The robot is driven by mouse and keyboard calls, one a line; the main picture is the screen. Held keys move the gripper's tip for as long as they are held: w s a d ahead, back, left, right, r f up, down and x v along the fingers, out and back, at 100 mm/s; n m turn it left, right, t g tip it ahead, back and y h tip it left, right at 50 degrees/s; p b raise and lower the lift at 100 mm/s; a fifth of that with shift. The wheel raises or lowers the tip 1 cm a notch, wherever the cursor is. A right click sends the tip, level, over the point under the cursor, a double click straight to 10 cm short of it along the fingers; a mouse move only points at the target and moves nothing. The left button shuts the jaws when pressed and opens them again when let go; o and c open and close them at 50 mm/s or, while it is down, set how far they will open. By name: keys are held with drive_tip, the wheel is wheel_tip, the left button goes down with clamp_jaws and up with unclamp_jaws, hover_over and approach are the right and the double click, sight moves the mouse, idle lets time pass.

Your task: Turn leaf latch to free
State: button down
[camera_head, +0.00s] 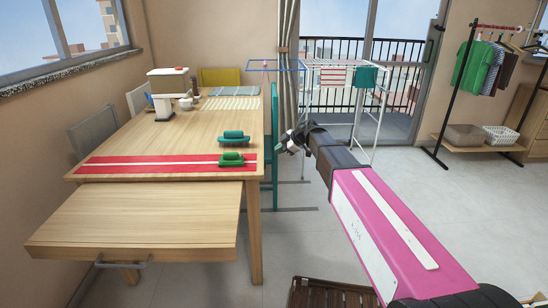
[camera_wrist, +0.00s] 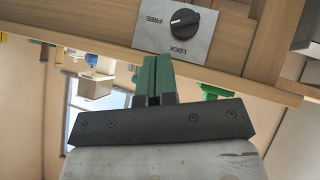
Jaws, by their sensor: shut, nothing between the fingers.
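The leaf latch is a round black knob (camera_wrist: 184,23) on a grey plate (camera_wrist: 150,38) marked FREE and LOCK, set on wood in the wrist view. A small white mark shows on the knob's left side; I cannot tell exactly which label it points to. My gripper (camera_wrist: 157,60) has green fingers pressed together with nothing between them. In the picture, the fingertips are just below and left of the knob, apparently apart from it. In the head view my gripper (camera_head: 283,147) is right of the wooden table (camera_head: 180,125); the latch is not visible there.
A lower wooden leaf (camera_head: 140,220) with a metal handle (camera_head: 122,264) extends from the table's front.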

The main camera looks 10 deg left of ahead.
drive_tip(key=shift+w+d+r, duration=0.1)
drive_tip(key=shift+d+r, duration=0.4)
drive_tip(key=shift+r, duration=0.1)
drive_tip(key=c, duration=1.4)
unclamp_jaws()
drive_tip(key=shift+w+d+r, duration=0.1)
drive_tip(key=shift+d+r, duration=0.15)
drive_tip(key=shift+c, duration=0.2)
drive_tip(key=o, duration=0.5)
drive_tip(key=shift+d+f, duration=0.15)
drive_tip(key=o, duration=0.3)
drive_tip(key=f+n+y, duration=0.1)
drive_tip(key=f+n+g+y, duration=0.1)
drive_tip(key=f, duration=0.1)
drive_tip(key=f+n+y, duration=0.1)
drive_tip(key=shift+s+d+f+g, duration=0.2)
drive_tip(key=shift+s+f+g, duration=0.1)
drive_tip(key=shift+s+g, duration=0.1)
drive_tip(key=shift+o, duration=0.2)
wheel_tip(320, 180, down, 5)
drive_tip(key=d+n+g+y, duration=0.1)
drive_tip(key=d+n+y, duration=0.2)
drive_tip(key=n+y, duration=0.15)
drive_tip(key=s+a, duration=0.2)
drive_tip(key=a, duration=0.9)
drive_tip(key=shift+r+y, duration=0.25)
drive_tip(key=shift+y, duration=0.1)
drive_tip(key=shift+a, duration=0.1)
drive_tip(key=c, duration=0.9)
